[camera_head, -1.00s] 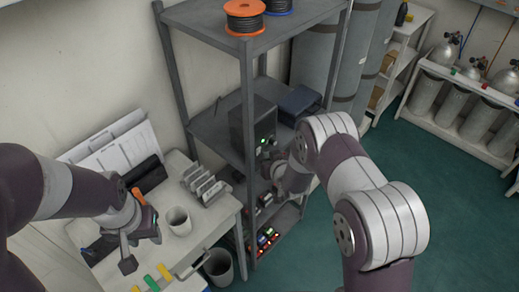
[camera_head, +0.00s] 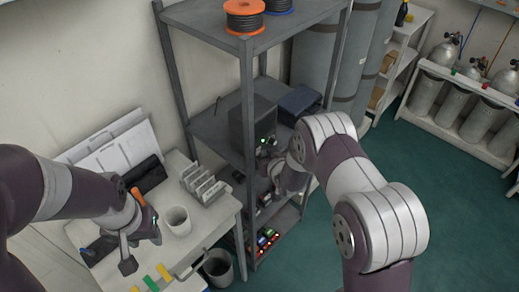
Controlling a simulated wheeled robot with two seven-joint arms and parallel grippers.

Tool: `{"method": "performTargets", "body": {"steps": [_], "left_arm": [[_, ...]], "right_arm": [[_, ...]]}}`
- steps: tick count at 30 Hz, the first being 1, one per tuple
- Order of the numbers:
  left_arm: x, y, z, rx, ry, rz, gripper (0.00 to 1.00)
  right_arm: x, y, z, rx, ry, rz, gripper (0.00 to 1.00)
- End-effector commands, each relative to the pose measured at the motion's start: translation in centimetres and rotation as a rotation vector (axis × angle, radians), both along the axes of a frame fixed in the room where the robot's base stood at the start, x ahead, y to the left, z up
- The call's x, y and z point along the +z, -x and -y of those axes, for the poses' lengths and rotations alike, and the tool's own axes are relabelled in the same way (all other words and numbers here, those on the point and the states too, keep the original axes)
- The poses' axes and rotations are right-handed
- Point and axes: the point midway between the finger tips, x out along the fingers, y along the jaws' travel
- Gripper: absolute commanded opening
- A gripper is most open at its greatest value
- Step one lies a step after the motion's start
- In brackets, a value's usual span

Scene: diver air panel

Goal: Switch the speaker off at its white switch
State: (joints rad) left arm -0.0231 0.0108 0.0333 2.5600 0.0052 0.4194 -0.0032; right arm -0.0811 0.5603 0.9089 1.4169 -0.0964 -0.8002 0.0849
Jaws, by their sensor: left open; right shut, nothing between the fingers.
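The speaker (camera_head: 252,124) is a dark box on the middle shelf of the grey rack. Green lights show on its front, and a small pale spot beside them may be the white switch, but it is too small to tell. My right gripper (camera_head: 270,166) is at the lower front of the speaker, shut and empty. Its fingertips are partly hidden by the rack post and its own wrist, so I cannot tell whether it touches the speaker. My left gripper (camera_head: 142,250) is open and empty over the white desk, left of the mug.
The grey rack's front post (camera_head: 249,180) stands close left of my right gripper. A blue-black case (camera_head: 299,100) lies right of the speaker. Below are devices with coloured lights (camera_head: 266,240). A white mug (camera_head: 177,220) stands on the desk (camera_head: 215,222). Green floor at right is clear.

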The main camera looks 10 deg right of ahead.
Motion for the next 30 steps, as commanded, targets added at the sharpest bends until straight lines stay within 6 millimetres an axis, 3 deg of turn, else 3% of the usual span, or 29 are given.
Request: {"method": "performTargets", "body": {"steps": [20, 30], "left_arm": [[-0.28, 0.0, 0.0, 0.0, 0.0, 0.0, 0.43], [-0.1, 0.0, 0.0, 0.0, 0.0, 0.0, 0.43]], "right_arm": [[0.06, -0.42, -0.31, 0.0, 0.0, 0.0, 0.0], [-0.05, 0.55, 0.44, -0.001, 0.0, 0.0, 0.0]]}}
